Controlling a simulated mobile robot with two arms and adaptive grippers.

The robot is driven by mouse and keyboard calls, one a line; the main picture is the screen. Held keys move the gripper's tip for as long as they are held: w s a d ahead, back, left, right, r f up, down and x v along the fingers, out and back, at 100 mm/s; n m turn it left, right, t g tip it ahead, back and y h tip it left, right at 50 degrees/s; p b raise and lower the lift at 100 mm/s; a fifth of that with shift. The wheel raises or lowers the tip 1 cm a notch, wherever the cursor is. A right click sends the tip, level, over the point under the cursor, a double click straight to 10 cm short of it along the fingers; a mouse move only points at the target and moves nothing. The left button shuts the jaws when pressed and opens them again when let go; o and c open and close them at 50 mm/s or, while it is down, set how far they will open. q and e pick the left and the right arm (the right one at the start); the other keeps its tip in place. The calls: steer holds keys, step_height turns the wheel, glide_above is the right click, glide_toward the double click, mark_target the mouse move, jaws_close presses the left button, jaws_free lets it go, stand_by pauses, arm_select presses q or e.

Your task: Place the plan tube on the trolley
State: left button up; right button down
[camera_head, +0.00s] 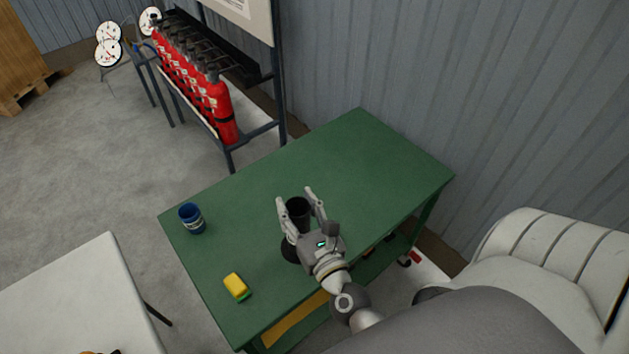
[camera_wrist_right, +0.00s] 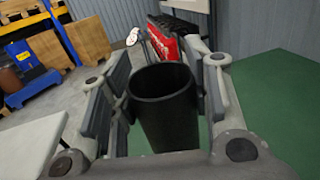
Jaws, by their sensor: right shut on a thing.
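The plan tube (camera_head: 297,209) is black with an open round top. It stands about upright between the fingers of my right gripper (camera_head: 297,200), which is shut on it over the green-topped trolley (camera_head: 350,150). In the right wrist view the tube (camera_wrist_right: 165,108) sits between the two finger pads, its open mouth towards the camera. A dark round shape (camera_head: 290,249) shows below the gripper; I cannot tell whether it is the tube's foot or its shadow, nor whether the tube touches the top. My left gripper is not in view.
A blue cup (camera_head: 192,218) stands at the trolley's left edge, and a yellow and green sponge (camera_head: 236,287) lies near its front. The far part of the top is clear. A white table (camera_head: 80,300) is at the lower left; red extinguishers (camera_head: 195,85) stand on a rack behind.

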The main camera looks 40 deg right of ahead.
arm_select(q)
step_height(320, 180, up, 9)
steer(key=p, duration=0.8)
arm_select(e)
steer(key=w+d+r+m+h, duration=0.2)
steer(key=w+d+r+h, duration=0.1)
steer(key=w+d+r, duration=0.15)
arm_select(q)
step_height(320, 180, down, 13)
steer(key=b, duration=1.3)
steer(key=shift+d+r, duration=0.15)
arm_select(e)
steer(key=w+d+f, duration=0.9)
steer(key=w+f, duration=0.1)
steer(key=f, duration=0.3)
steer(key=shift+w+d+f+g, duration=0.25)
steer(key=shift+w+d+g, duration=0.05)
steer(key=shift+g, duration=0.1)
steer(key=shift+f+b, duration=0.2)
steer(key=shift+b, duration=0.2)
steer(key=c, duration=0.8)
jaws_free()
steer(key=shift+o, duration=0.2)
